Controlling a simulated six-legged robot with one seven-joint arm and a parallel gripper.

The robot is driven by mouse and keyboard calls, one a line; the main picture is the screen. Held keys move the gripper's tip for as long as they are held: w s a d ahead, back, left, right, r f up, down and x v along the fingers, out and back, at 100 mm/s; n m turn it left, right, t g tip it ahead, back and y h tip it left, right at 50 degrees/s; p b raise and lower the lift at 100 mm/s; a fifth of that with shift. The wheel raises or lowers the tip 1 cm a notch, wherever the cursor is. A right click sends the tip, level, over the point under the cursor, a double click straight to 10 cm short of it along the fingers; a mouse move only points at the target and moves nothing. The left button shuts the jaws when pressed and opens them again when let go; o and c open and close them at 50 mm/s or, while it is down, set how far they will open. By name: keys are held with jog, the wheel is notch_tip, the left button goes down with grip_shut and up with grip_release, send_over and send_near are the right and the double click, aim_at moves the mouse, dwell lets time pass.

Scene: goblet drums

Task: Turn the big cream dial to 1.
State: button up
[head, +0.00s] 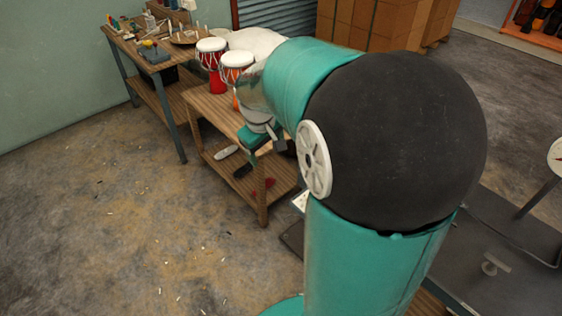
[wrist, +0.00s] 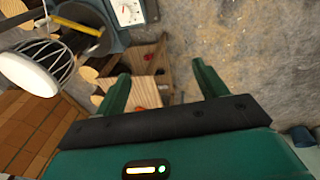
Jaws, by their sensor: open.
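I cannot pick out the big cream dial for sure in either view. In the wrist view a white plate with a small round face and dark marks (wrist: 127,11) sits on a dark grey body at the top edge; its markings are too small to read. In the head view my arm covers much of the right side. My gripper (head: 264,137) is over the near end of the low wooden shelf table. In the wrist view its two green fingers (wrist: 160,72) are apart with nothing held between them.
Two red-and-white drums (head: 211,52) stand on the wooden shelf table (head: 212,106). A cluttered workbench (head: 116,45) is at the back left, and cardboard boxes (head: 365,25) at the back. The left floor is mostly open.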

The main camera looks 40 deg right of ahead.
jog(key=w+d+f+g+y, duration=0.1)
jog(key=d+f+g+y, duration=0.1)
jog(key=d+f, duration=1.95)
jog(key=shift+n, duration=0.4)
jog(key=f, duration=0.9)
jog(key=a+f, duration=0.1)
jog(key=f, duration=0.4)
jog(key=c, duration=1)
